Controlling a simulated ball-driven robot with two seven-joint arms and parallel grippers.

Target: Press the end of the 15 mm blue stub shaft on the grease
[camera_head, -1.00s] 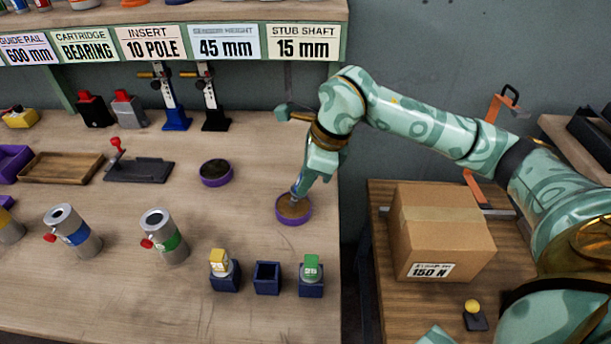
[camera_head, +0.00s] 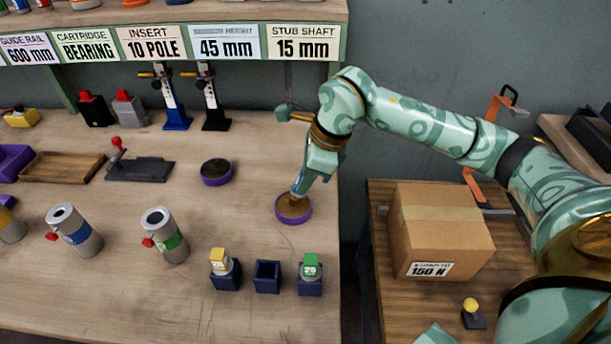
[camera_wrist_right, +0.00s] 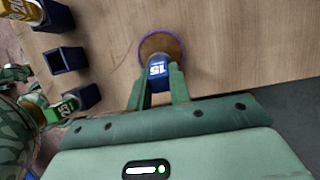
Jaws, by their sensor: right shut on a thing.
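My right gripper (camera_head: 299,188) is shut on the blue stub shaft (camera_wrist_right: 157,69), whose label reads 15 in the right wrist view. The shaft's lower end is over the brown grease in a round purple-rimmed dish (camera_head: 278,211); the dish also shows in the right wrist view (camera_wrist_right: 143,46). The end looks to be at the grease surface, but the gripper and shaft hide the contact. A second purple-rimmed dish (camera_head: 216,183) with dark content stands to the left. My left gripper is not in view.
Three small navy holders stand in front: one with a yellow-topped piece (camera_head: 219,262), an empty one (camera_head: 267,278), one with a green-topped piece (camera_head: 311,267). Two metal canisters (camera_head: 164,236) (camera_head: 75,232) stand left. A cardboard box (camera_head: 440,232) is right. Bench between the dishes is clear.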

